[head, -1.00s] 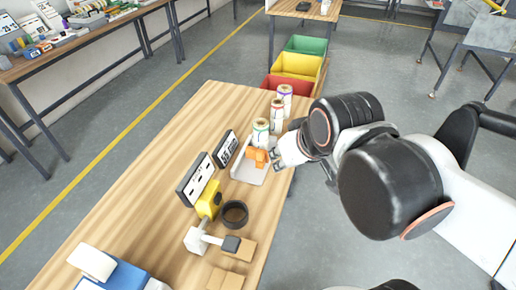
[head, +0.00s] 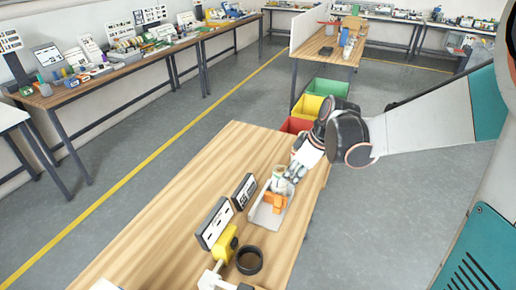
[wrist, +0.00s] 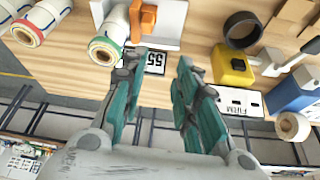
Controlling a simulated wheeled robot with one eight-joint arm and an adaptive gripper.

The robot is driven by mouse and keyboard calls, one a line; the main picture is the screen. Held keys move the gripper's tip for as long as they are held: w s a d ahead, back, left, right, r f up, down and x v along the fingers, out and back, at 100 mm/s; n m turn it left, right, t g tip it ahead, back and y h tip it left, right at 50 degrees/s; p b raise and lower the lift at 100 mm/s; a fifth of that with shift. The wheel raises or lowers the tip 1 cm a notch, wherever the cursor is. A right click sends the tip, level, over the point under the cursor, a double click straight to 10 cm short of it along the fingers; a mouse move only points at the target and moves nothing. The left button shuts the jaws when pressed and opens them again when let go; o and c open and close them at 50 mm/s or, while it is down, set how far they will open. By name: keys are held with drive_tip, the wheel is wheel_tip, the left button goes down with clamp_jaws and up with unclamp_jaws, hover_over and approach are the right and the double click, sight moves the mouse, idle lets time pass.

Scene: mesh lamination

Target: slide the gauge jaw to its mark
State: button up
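The gauge (head: 257,218) is a pale grey channel-shaped tray on the wooden table, with an orange jaw (head: 274,201) on it. In the wrist view the orange jaw (wrist: 143,18) and grey gauge (wrist: 172,22) are at the top, beyond the fingers. My gripper (wrist: 158,60) has teal fingers spread apart with nothing between them. In the head view my gripper (head: 292,177) is close to the far end of the gauge, beside a label roll (head: 278,180). A small sign reading 55 (wrist: 154,62) shows between the fingertips. I cannot make out the mark.
A yellow device (head: 225,243), a black ring (head: 249,260) and a larger sign (head: 214,224) stand nearer. Red, yellow and green bins (head: 328,88) are beyond the table. The table's left side is clear.

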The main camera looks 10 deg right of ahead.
sight(279, 198)
drive_tip(key=shift+n, duration=0.7)
drive_tip(key=d+b+x, duration=0.1)
drive_tip(key=x, duration=0.4)
drive_tip(key=d+b+x, duration=0.1)
drive_tip(key=b+x, duration=0.1)
drive_tip(key=x, duration=0.4)
drive_tip(key=w+d+b+x, duration=0.1)
drive_tip(key=x, duration=0.4)
drive_tip(key=shift+w+f, duration=0.2)
drive_tip(key=shift+f, duration=0.4)
clamp_jaws()
